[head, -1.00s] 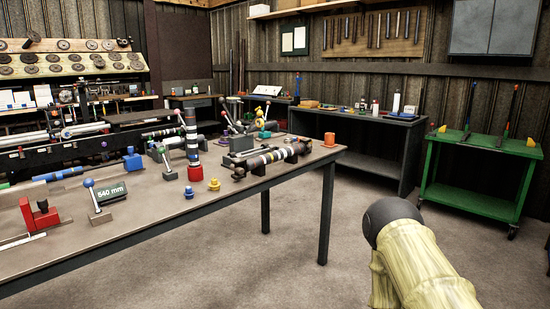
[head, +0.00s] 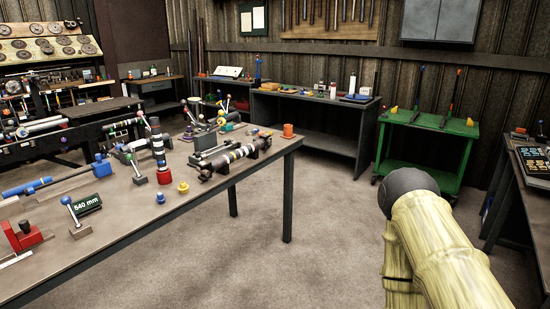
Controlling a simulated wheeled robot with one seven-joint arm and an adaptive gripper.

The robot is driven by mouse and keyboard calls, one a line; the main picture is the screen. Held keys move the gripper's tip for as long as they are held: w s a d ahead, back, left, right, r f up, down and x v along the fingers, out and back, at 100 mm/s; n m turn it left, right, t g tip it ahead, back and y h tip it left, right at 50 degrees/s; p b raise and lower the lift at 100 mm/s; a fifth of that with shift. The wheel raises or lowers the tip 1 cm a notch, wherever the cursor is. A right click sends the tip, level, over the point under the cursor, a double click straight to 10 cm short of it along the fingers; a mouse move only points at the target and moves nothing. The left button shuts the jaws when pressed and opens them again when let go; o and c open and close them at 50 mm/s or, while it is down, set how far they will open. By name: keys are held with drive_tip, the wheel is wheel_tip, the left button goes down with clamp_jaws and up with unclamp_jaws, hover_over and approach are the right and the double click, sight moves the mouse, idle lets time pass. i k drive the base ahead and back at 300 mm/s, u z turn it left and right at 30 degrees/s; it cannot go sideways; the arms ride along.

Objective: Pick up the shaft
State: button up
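A dark shaft with pale bands (head: 236,155) lies across supports near the right end of the workbench (head: 225,195). I cannot tell from the view which of these is the task's shaft. My arm, in a yellowish sleeve with a dark rounded joint, shows at the lower right, apart from the bench. My gripper is not in view.
An orange cup (head: 289,130) stands at the bench's far right corner. A green cart (head: 442,125) holding upright rods stands at the back right. A dark bench (head: 318,118) lines the back wall, and another table (head: 516,185) is at the right edge. Open floor lies between.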

sight(206, 167)
drive_tip(key=z, duration=0.05)
drive_tip(key=k, duration=0.25)
drive_tip(key=z, duration=0.7)
drive_tip(key=i, duration=1.45)
drive_tip(key=u, duration=1.2)
drive_tip(key=i, duration=0.9)
drive_tip(key=u, duration=0.75)
